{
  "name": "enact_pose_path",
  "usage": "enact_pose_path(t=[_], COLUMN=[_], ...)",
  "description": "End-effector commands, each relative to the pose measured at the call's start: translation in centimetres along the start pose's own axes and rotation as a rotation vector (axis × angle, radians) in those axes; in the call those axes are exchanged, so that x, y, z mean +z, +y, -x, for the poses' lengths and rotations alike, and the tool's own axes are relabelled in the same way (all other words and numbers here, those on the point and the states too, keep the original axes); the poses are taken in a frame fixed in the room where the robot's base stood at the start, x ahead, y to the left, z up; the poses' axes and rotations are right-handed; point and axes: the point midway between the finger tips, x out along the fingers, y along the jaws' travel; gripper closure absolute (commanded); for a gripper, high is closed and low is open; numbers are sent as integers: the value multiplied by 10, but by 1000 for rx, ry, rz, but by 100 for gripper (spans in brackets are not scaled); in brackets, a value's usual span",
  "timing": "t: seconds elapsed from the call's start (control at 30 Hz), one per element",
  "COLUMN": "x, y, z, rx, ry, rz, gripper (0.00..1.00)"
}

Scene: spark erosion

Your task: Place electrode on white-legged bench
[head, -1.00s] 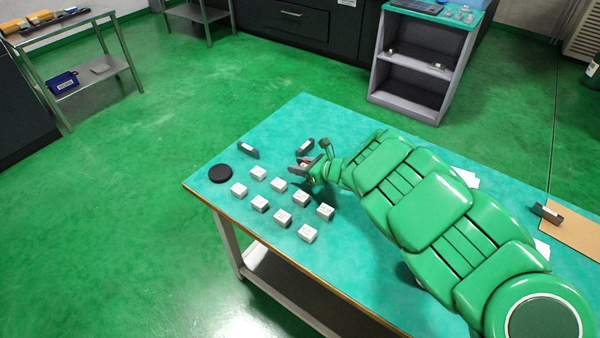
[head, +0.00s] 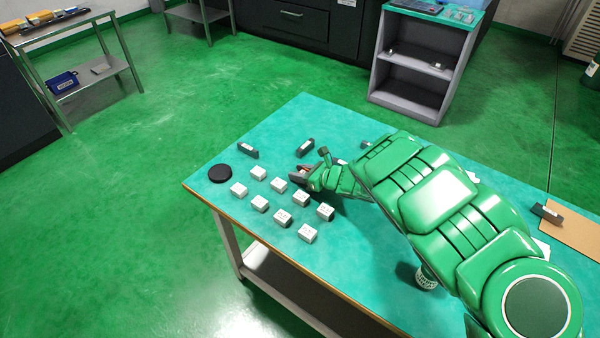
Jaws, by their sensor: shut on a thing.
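The bench (head: 345,120) has a teal top, a brown front edge and pale, whitish legs. My gripper (head: 298,176) is low over the left half of its top, beside the white blocks. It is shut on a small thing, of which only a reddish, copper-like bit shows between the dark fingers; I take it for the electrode. Its shape, and whether it touches the bench top, I cannot tell. My green arm covers the middle and right of the bench.
Several white blocks (head: 259,203) stand in rows left of and below my gripper. A black disc (head: 220,173) and dark label-bearing pieces (head: 248,151) (head: 306,147) lie near. A labelled can (head: 427,278) stands under my arm. A brown board (head: 572,232) lies at right.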

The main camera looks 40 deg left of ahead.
Motion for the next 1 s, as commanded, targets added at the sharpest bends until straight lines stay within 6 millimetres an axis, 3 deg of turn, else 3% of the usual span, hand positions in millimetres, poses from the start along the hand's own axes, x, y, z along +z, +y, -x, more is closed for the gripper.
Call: enact_pose_path(t=[0.07, 0.1, 0.23, 0.67, 1.0], x=[-2, -2, -2, 2, 2], y=[0, 0, 0, 0, -1], z=[0, -1, -1, 1, 34], rx=[0, 0, 0, 0, -1], ry=[-1, 0, 0, 0, 1], rz=[0, 0, 0, 0, 2], gripper=[100, 59, 39, 38, 38])
